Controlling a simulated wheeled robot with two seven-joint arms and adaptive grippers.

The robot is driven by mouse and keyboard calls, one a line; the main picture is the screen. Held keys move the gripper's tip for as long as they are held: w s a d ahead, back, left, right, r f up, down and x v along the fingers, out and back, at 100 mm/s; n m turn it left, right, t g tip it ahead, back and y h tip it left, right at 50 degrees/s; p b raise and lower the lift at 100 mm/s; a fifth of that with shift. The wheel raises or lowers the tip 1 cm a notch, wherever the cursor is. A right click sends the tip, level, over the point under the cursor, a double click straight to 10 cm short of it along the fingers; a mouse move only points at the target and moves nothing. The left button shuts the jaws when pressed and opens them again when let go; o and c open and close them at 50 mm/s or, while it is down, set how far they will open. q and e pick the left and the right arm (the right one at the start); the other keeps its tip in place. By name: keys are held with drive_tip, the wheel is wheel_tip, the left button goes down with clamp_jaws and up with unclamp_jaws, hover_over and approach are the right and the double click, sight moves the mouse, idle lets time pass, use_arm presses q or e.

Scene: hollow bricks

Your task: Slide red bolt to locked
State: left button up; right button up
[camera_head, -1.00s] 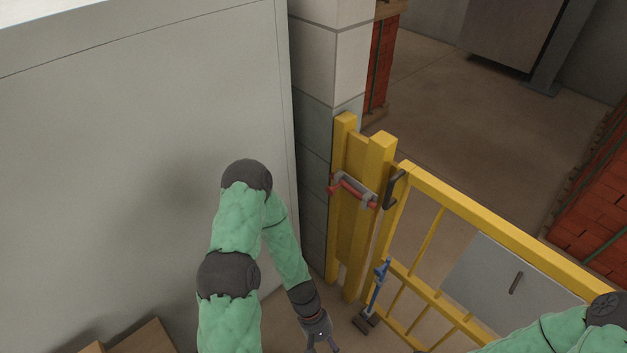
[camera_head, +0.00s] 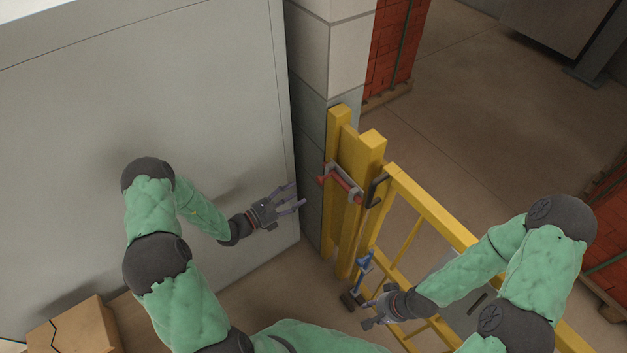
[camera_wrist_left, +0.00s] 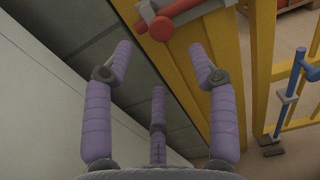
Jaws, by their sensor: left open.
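The red bolt (camera_head: 345,183) sits in grey brackets on the yellow gate post (camera_head: 352,160), with a red end on its left side. It also shows at the top of the left wrist view (camera_wrist_left: 180,11), with a round red knob. My left gripper (camera_head: 296,197) is open and empty, left of the bolt and apart from it. Its purple fingers (camera_wrist_left: 160,65) are spread below the bolt in the wrist view. My right gripper (camera_head: 368,311) is low by the gate, near a blue bolt (camera_head: 364,262); its fingers are too small to judge.
The yellow gate (camera_head: 432,222) with a black loop (camera_head: 376,188) stands right of the post. A block pillar (camera_head: 312,130) and a large grey panel (camera_head: 150,90) stand left. A cardboard box (camera_head: 75,328) is at lower left. Brick stacks (camera_head: 395,45) stand behind.

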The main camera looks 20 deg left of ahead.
sight(318, 182)
use_arm(q)
drive_tip(key=b+x, duration=0.1)
drive_tip(key=x, duration=0.8)
drive_tip(key=shift+w+d, duration=0.1)
drive_tip(key=shift+d, duration=0.05)
clamp_jaws()
